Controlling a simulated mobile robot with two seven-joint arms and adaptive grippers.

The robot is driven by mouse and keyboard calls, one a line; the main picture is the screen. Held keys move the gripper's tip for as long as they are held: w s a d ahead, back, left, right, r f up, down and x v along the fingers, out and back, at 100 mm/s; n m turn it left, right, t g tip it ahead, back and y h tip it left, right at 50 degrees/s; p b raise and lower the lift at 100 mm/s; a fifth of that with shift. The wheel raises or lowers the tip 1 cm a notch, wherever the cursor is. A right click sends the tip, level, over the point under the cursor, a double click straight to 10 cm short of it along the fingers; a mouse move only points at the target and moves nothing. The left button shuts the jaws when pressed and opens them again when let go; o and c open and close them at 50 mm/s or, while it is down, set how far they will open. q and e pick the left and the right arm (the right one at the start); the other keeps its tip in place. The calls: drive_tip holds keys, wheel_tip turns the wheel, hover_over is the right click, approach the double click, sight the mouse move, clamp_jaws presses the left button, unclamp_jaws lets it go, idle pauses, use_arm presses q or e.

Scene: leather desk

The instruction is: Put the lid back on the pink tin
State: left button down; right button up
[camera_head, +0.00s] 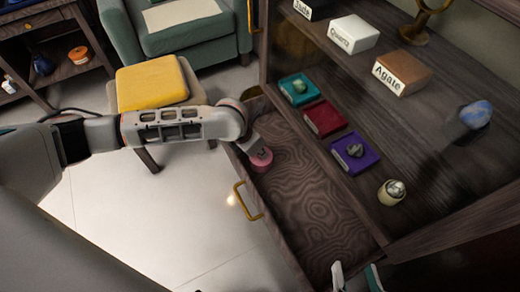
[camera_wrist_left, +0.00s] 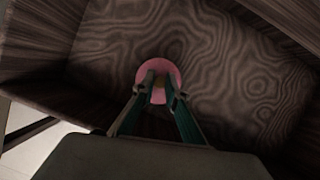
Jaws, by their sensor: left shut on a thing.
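A round pink piece (camera_head: 261,161) of the tin is in the open wooden drawer, near its far left corner; I cannot tell whether it is the tin, its lid, or both together. My left gripper (camera_head: 257,149) reaches down onto it from above. In the left wrist view the fingers (camera_wrist_left: 160,92) are shut at the middle of the pink top (camera_wrist_left: 158,66), and the fingers hide part of it. I cannot tell whether it touches the drawer floor. My right gripper (camera_head: 356,276) shows at the bottom edge, its fingertips apart with nothing between them.
The drawer floor (camera_head: 310,205) is otherwise bare. The shelf beside it holds teal (camera_head: 298,90), red (camera_head: 323,118) and purple (camera_head: 354,153) trays, a small cream jar (camera_head: 391,193), label blocks and a blue stone (camera_head: 475,114). A yellow-cushioned stool (camera_head: 152,84) stands left.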

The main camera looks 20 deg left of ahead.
drive_tip(key=shift+w+r, duration=0.3)
drive_tip(key=shift+r, duration=0.2)
idle(0.4)
use_arm(q)
drive_tip(key=c, duration=2)
unclamp_jaws()
use_arm(e)
drive_tip(key=shift+s+f, duration=0.1)
use_arm(q)
drive_tip(key=shift+o, duration=0.2)
drive_tip(key=o, duration=0.5)
drive_tip(key=shift+r, duration=0.1)
drive_tip(key=shift+w+r+p, duration=0.1)
drive_tip(key=shift+r+p, duration=2.2)
drive_tip(key=shift+r, duration=1.15)
drive_tip(key=shift+f, duration=0.1)
use_arm(e)
wheel_tip(320, 180, up, 9)
drive_tip(key=w+t, duration=0.2)
drive_tip(key=shift+w, duration=0.4)
